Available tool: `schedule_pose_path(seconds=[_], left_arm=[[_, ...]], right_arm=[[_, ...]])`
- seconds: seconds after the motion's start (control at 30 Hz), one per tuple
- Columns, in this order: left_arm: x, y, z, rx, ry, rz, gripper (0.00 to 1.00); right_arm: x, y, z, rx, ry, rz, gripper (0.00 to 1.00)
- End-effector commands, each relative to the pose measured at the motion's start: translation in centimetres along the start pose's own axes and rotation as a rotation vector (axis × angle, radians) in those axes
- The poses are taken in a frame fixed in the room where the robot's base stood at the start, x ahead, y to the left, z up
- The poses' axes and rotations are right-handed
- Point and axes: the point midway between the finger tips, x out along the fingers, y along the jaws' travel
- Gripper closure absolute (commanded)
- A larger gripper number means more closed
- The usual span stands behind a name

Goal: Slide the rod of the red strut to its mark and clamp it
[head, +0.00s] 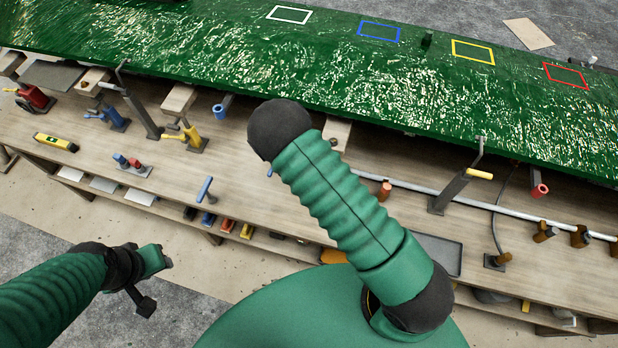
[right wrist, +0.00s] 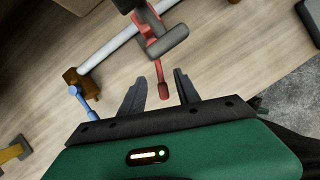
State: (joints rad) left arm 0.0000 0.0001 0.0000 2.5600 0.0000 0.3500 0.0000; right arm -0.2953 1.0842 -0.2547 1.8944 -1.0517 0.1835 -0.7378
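In the right wrist view a red fitting (right wrist: 150,28) with a grey cylindrical part and a red lever (right wrist: 161,80) is ahead of my right gripper (right wrist: 160,82). The gripper's two dark fingers are apart, with the lever's end between them and nothing visibly gripped. I cannot tell whether this fitting is the red strut; no mark on a rod can be made out. In the head view a red cylinder (head: 539,190) shows under the hull mould's right part. My right gripper is hidden there behind my arm. My left gripper (head: 152,284) is over the floor, away from the bench.
The green hull mould (head: 200,45) with coloured outlines overhangs the wooden bench (head: 75,125). A long pale pipe (head: 410,187) runs along the bench. In the right wrist view a brown block (right wrist: 76,78) and blue lever (right wrist: 80,98) stand left of the fingers.

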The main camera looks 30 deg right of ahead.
Motion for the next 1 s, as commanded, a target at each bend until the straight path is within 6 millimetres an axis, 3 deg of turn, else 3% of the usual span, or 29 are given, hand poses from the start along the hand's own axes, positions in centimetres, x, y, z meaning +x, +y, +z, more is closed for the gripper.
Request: schedule_pose_path(seconds=[0.17,0.4,0.53,0.7,1.0], left_arm=[[0.0,0.0,0.0,0.0,0.0,0.0,0.62],[-0.2,0.0,0.0,0.0,0.0,0.0,0.62],[-0.3,0.0,-0.1,0.0,0.0,0.0,0.62],[-0.3,0.0,-0.1,0.0,0.0,0.0,0.62],[-0.3,0.0,-0.1,0.0,0.0,0.0,0.62]], right_arm=[[-4.0,0.2,0.1,0.004,0.001,0.005,0.61],[-11.2,0.1,0.1,0.001,0.0,0.004,0.61],[-14.1,0.2,0.1,0.002,0.0,0.003,0.61],[-15.9,0.2,0.1,0.0,-0.001,-0.001,0.61],[-16.0,0.1,0.0,-0.001,0.0,-0.002,0.61]])
